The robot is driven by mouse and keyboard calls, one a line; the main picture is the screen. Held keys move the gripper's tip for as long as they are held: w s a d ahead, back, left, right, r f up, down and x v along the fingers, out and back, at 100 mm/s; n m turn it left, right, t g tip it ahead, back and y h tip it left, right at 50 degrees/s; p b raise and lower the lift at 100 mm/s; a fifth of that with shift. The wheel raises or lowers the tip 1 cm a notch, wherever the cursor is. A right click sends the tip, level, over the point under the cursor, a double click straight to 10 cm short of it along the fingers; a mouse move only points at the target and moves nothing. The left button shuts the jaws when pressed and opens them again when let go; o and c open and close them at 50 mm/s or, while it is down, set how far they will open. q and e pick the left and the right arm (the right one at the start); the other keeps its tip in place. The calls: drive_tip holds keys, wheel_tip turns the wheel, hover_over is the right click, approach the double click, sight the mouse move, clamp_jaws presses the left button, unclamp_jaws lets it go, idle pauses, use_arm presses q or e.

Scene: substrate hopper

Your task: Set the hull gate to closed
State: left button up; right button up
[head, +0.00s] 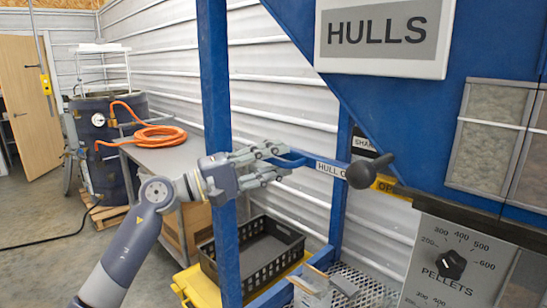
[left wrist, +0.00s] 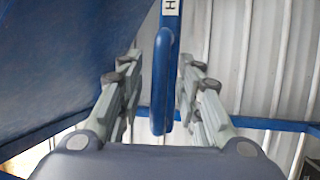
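The hull gate handle (head: 298,158) is a blue loop at the left end of a bar with a white label (head: 331,167) whose visible letters start "HULL". My left gripper (head: 283,163) is at this loop, its fingers on either side. In the left wrist view the blue loop (left wrist: 163,80) stands between the two fingers (left wrist: 161,95), with a visible gap on both sides. The gripper is open. My right gripper is not in view.
A blue post (head: 215,100) stands just behind my left wrist. The blue hopper (head: 400,110) with a "HULLS" sign (head: 384,32) is at the right, above a "PELLETS" dial (head: 450,264). A black crate (head: 253,262) stands below. A table (head: 160,155) holds an orange hose.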

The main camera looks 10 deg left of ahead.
sight(324, 163)
use_arm(q)
clamp_jaws()
drive_tip(key=s+d, duration=0.1)
drive_tip(key=d, duration=0.1)
drive_tip(key=s+d+b, duration=0.1)
drive_tip(key=s+d, duration=0.2)
drive_tip(key=d, duration=0.1)
drive_tip(key=shift+s+d, duration=0.1)
drive_tip(key=shift+s, duration=0.05)
drive_tip(key=shift+f, duration=0.1)
drive_tip(key=shift+c, duration=0.4)
unclamp_jaws()
drive_tip(key=shift+o, duration=0.4)
drive_tip(key=shift+d, duration=0.1)
drive_tip(key=shift+a, duration=0.25)
drive_tip(key=v, duration=1.1)
drive_tip(key=shift+s+a, duration=0.15)
drive_tip(key=shift+s, duration=0.05)
